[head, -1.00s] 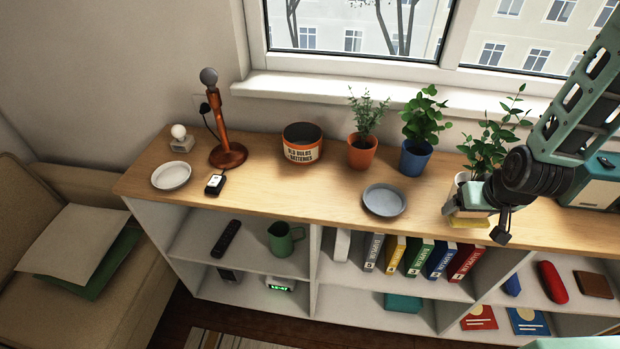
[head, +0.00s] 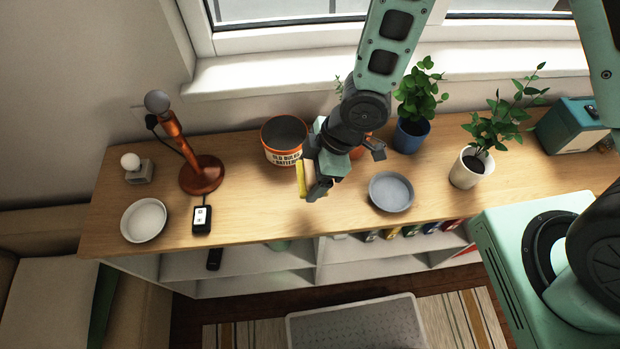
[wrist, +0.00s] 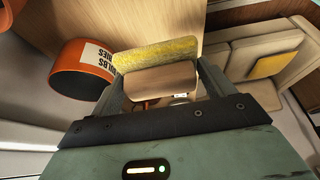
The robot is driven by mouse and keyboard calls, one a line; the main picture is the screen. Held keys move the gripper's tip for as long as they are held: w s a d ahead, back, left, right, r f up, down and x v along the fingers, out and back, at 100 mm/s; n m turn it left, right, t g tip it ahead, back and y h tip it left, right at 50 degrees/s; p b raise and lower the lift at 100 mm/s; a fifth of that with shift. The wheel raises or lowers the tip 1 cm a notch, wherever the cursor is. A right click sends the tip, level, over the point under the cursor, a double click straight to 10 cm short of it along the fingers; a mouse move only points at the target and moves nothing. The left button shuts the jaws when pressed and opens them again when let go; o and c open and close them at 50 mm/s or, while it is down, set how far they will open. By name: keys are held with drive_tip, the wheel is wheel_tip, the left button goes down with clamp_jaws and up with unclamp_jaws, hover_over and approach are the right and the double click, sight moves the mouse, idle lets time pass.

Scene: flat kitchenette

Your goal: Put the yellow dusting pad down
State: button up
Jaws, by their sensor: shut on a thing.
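My gripper (head: 318,178) is shut on the yellow dusting pad (head: 301,179) and holds it above the wooden shelf top (head: 255,215). In the head view the pad shows as a thin yellow strip on the gripper's left side. In the wrist view the pad (wrist: 155,53) has a speckled yellow face and a wooden-looking block behind it, between the two fingers. The gripper is between the orange-banded bin (head: 283,155) and the grey dish (head: 391,192). My arm hides most of the orange pot. The gap between pad and shelf top is hard to judge.
To the left stand a copper lamp (head: 202,175), a black switch box (head: 202,219), a white dish (head: 143,220) and a small bulb stand (head: 139,170). To the right are a blue-potted plant (head: 411,135) and a white-potted plant (head: 470,168). Bare wood lies in front of the bin.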

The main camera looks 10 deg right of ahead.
wheel_tip(320, 180, down, 9)
drive_tip(key=shift+p, duration=0.9)
drive_tip(key=shift+f, duration=0.25)
drive_tip(key=o, duration=1.1)
drive_tip(key=shift+r, duration=0.1)
drive_tip(key=shift+o, duration=0.2)
